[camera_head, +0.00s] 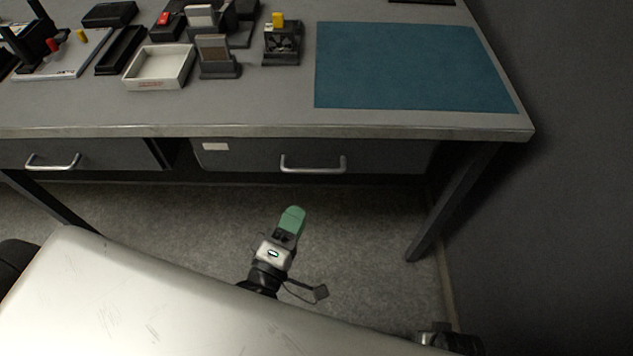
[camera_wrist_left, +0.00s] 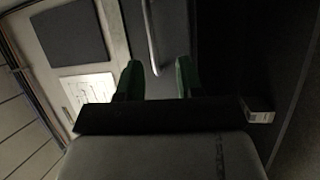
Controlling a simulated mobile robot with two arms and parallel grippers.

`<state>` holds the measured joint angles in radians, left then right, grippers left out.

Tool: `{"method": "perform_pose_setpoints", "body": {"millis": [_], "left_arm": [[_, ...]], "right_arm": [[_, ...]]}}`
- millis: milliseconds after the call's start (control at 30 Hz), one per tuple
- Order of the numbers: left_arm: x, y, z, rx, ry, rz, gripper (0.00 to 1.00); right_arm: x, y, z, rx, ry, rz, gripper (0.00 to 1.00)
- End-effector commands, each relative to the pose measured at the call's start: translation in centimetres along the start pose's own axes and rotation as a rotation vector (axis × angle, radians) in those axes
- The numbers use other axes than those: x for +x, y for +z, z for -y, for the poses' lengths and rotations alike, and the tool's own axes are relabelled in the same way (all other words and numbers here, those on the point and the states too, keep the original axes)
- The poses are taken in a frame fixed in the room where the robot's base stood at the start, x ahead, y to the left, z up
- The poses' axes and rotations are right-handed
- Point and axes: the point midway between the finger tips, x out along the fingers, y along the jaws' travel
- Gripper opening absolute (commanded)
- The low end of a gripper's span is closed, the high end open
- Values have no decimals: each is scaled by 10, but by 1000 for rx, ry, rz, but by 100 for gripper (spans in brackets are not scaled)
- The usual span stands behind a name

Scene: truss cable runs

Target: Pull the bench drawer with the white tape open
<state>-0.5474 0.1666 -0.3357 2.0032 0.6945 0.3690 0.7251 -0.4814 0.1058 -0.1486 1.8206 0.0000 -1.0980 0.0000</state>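The bench drawer with the white tape (camera_head: 235,158) is a dark grey front under the bench top and looks closed. The white tape (camera_head: 215,146) is at its upper left. Its silver bar handle (camera_head: 313,163) is right of the tape; a metal bar handle (camera_wrist_left: 150,35) also shows in the left wrist view, ahead of the fingers. My left gripper (camera_head: 291,220), with green fingers, is below and slightly left of that handle in the head view, apart from it. In the left wrist view its fingers (camera_wrist_left: 158,78) are spread and empty. My right gripper is not visible.
Another drawer with a silver handle (camera_head: 52,163) is at the left. A bench leg (camera_head: 450,200) stands at the right, near the dark wall (camera_head: 570,150). The bench top holds a blue mat (camera_head: 410,65) and a white tray (camera_head: 160,68). Floor before the drawer is clear.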

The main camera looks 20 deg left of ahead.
Motion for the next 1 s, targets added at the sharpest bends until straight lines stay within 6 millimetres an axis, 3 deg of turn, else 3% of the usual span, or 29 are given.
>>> {"method": "perform_pose_setpoints", "body": {"millis": [167, 500, 700, 1000], "left_arm": [[11, -3, -12, -44, 35, -18, 37], [74, -4, -14, -40, 34, -18, 37], [100, -4, -14, -39, 31, -16, 37], [109, -4, -13, -37, 29, -14, 37]], "right_arm": [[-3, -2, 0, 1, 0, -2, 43], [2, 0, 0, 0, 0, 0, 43], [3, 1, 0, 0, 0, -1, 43], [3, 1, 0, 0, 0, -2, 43]]}}
